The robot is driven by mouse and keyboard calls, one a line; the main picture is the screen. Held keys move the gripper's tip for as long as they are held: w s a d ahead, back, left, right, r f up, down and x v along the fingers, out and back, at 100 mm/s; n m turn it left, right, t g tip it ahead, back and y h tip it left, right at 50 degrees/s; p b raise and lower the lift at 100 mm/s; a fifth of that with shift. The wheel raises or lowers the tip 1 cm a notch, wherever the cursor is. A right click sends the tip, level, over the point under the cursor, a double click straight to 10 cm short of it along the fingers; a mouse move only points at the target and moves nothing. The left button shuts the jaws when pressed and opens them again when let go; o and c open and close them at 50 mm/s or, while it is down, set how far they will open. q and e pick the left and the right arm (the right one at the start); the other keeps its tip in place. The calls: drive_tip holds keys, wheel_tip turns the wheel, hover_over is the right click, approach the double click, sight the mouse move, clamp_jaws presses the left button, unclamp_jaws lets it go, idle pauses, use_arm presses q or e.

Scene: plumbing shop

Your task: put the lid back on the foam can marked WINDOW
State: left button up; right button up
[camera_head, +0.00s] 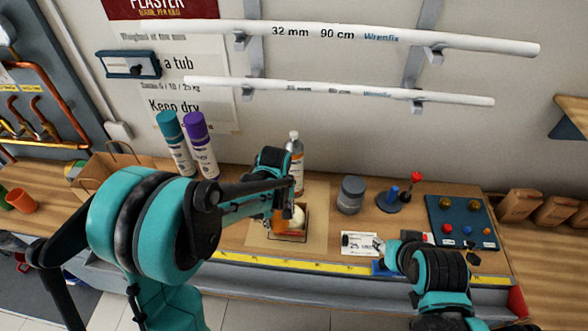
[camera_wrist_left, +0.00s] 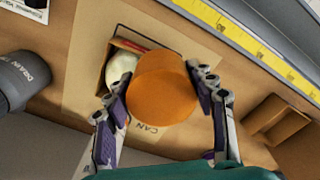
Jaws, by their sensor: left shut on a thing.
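My left gripper (camera_wrist_left: 162,98) is shut on an orange cylindrical lid (camera_wrist_left: 165,88), one finger on each side. In the head view the left gripper (camera_head: 284,200) is over the brown mat, partly hidden by its own arm, with a bit of orange below it. Two foam cans stand at the back left, one with a teal lid (camera_head: 170,124) and one with a purple lid (camera_head: 196,125); I cannot read their labels. I cannot make out a can marked WINDOW. My right gripper (camera_head: 384,258) is low near the bench's front edge; its fingers are unclear.
A white rounded thing (camera_wrist_left: 121,72) is beside the lid, inside a dark outline on the mat (camera_wrist_left: 85,95). A price card (camera_head: 358,243) and a blue board with knobs (camera_head: 460,222) are to the right.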

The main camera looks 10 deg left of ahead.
use_arm(q)
drive_tip(key=a+m, duration=0.4)
drive_tip(key=s+a+f+m, duration=0.1)
drive_tip(key=a+m, duration=0.1)
drive_tip(key=m, duration=0.1)
drive_tip(key=shift+a, duration=0.4)
drive_tip(key=shift+c, duration=0.2)
drive_tip(key=shift+o, duration=0.2)
drive_tip(key=shift+s+a+f+m+b, duration=0.15)
drive_tip(key=shift+f+m+b, duration=0.1)
drive_tip(key=shift+f+b, duration=0.3)
drive_tip(key=shift+w+a+f+m+b, duration=0.15)
drive_tip(key=shift+f+m+b, duration=0.1)
drive_tip(key=shift+f+b, duration=0.85)
drive_tip(key=shift+c, duration=0.2)
use_arm(e)
wheel_tip(320, 180, down, 3)
drive_tip(key=shift+f, duration=0.1)
use_arm(q)
drive_tip(key=shift+s+r, duration=0.1)
use_arm(e)
drive_tip(key=shift+c, duration=0.7)
